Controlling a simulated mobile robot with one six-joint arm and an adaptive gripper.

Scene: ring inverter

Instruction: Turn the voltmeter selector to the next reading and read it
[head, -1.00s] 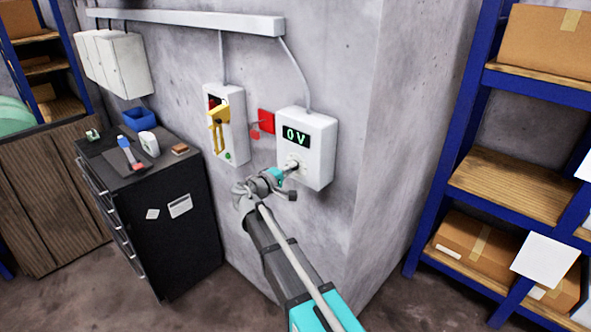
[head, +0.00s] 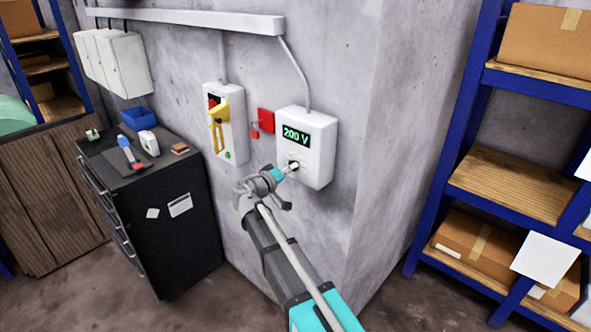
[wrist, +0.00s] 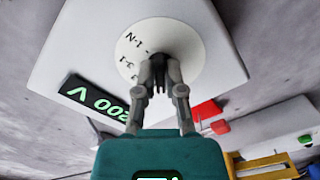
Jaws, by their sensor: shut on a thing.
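The voltmeter is a white box (head: 320,150) on the concrete wall in the head view. Its dark display (head: 296,134) reads 200 V in green. The display also shows rotated in the wrist view (wrist: 92,98). Below it is a small dark selector knob (head: 294,165). In the wrist view, the knob's round white dial (wrist: 185,48) carries small black marks, only partly readable. My gripper (head: 287,170) reaches the knob from the front and is shut on it. In the wrist view, my fingers (wrist: 160,85) meet over the dial's centre and hide most of the knob.
Left of the voltmeter are a red box (head: 266,121) and a white switch box (head: 235,135) with a yellow handle (head: 214,130). A black drawer cabinet (head: 180,240) with tools on top stands left. A blue-framed shelf (head: 425,200) with cartons stands right.

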